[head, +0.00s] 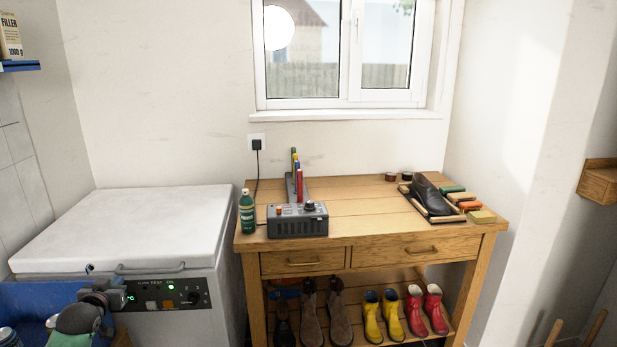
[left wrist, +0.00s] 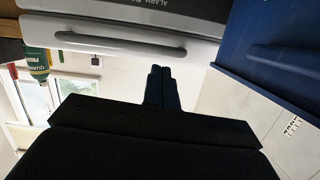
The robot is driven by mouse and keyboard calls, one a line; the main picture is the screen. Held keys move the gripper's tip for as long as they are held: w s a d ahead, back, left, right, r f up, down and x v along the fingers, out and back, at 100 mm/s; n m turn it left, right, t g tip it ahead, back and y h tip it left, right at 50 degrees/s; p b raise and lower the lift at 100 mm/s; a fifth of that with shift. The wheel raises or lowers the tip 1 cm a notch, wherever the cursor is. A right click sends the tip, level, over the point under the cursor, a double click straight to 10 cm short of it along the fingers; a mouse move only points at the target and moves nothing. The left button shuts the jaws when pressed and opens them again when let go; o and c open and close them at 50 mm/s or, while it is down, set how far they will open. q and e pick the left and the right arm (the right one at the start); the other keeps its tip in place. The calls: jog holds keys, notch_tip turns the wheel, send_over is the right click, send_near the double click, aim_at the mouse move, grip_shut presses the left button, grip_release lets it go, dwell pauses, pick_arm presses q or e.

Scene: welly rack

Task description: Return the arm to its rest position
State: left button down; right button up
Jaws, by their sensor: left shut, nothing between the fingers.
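My left gripper (head: 117,294) is at the lower left of the head view, in front of the white chest freezer (head: 125,230). It also shows in the left wrist view (left wrist: 163,72), where its two dark fingers are together with nothing between them. It looks close to the freezer's front, but I cannot tell whether it touches. My right gripper is in neither view.
A blue surface (head: 40,296) lies left of my gripper. Right of the freezer stands a wooden bench (head: 350,212) with a grey device (head: 297,221), a green bottle (head: 247,213) and a dark shoe (head: 431,197). Red boots (head: 436,310) and other footwear stand below.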

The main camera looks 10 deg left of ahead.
pick_arm(q)
jog(key=s+d+f+m+g+h+p, duration=0.1)
jog(key=s+d+f+g, duration=0.3)
jog(key=d, duration=0.5)
jog(key=s+d+f+m+g, duration=0.1)
jog(key=s+d+f+m, duration=0.1)
jog(key=s+d+f, duration=0.4)
jog(key=s+d+f+m+g+h+p, duration=0.1)
jog(key=s+d+f+g, duration=0.2)
jog(key=s+d, duration=0.55)
jog(key=s+d+f+g+h+p, duration=0.1)
jog(key=s+d+f+g+h, duration=0.1)
jog(key=s+d, duration=0.9)
jog(key=s+d+f+g+h+p, duration=0.1)
jog(key=s+d+f+g, duration=0.1)
jog(key=s+d, duration=0.8)
jog(key=d+f, duration=0.1)
jog(key=d, duration=0.2)
jog(key=shift+s+d+f+m+h+p, duration=0.15)
jog(key=shift+s+f+m+h+p, duration=0.15)
jog(key=shift+s+f+h+p, duration=0.1)
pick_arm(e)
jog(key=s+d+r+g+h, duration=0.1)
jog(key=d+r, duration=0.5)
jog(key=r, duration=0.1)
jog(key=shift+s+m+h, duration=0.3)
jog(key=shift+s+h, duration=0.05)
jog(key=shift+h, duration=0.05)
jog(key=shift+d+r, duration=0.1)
